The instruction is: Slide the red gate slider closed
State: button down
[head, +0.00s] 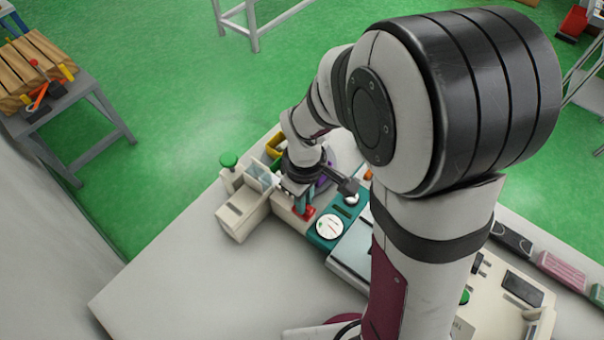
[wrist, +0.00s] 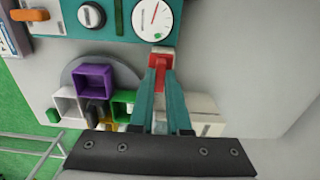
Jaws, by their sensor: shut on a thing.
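The red gate slider (wrist: 159,54) sits at the edge of the teal panel, just below the round white dial in the wrist view. It also shows as a small red piece in the head view (head: 304,213), partly hidden by my fingers. My gripper (wrist: 159,66) has its teal fingers shut on the red slider. In the head view my gripper (head: 303,204) points down at the slider, left of the dial. The slider's track is mostly hidden, so I cannot tell how far along it the slider stands.
The white dial (wrist: 152,19) is close beside the slider. Purple (wrist: 94,81), white and green open boxes stand on a grey disc near my fingers. The table's front left (head: 190,285) is clear.

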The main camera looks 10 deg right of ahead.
jog(key=shift+w+a, duration=1.8)
jog(key=shift+a, duration=0.05)
jog(key=c, duration=0.9)
grip_release()
notch_tip(320, 180, up, 16)
jog(key=shift+f, duration=0.1)
jog(key=shift+s+d, duration=0.15)
